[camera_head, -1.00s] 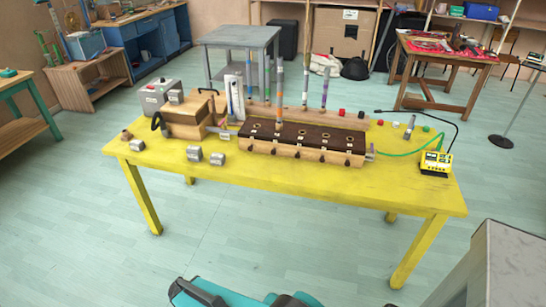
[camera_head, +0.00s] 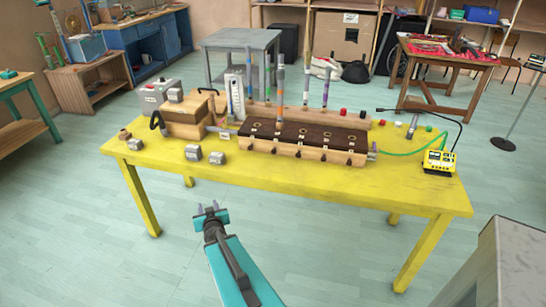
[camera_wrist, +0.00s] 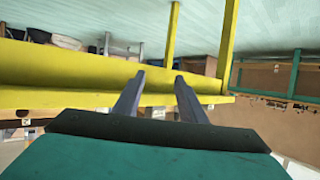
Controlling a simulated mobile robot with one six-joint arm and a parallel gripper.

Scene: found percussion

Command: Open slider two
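A long wooden box (camera_head: 310,152) with a dark top, round holes and small labels stands on the yellow table. Several small dark knobs (camera_head: 298,152) line its front face, likely the sliders. They are too small to read which is slider two or how far each is pulled. Tall tubes with coloured bands (camera_head: 279,95) rise upright at the box. My gripper (camera_head: 207,206) is in front of the table's near edge, left of the box and apart from everything. In the wrist view my gripper (camera_wrist: 159,76) has its two fingers apart with nothing between them.
The yellow table (camera_head: 200,175) also bears grey metal blocks (camera_head: 193,153) at the front left, a wooden block (camera_head: 186,118) behind them, and a yellow device (camera_head: 437,162) with a green cable at the right. A grey block (camera_head: 515,262) stands front right. Floor before the table is clear.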

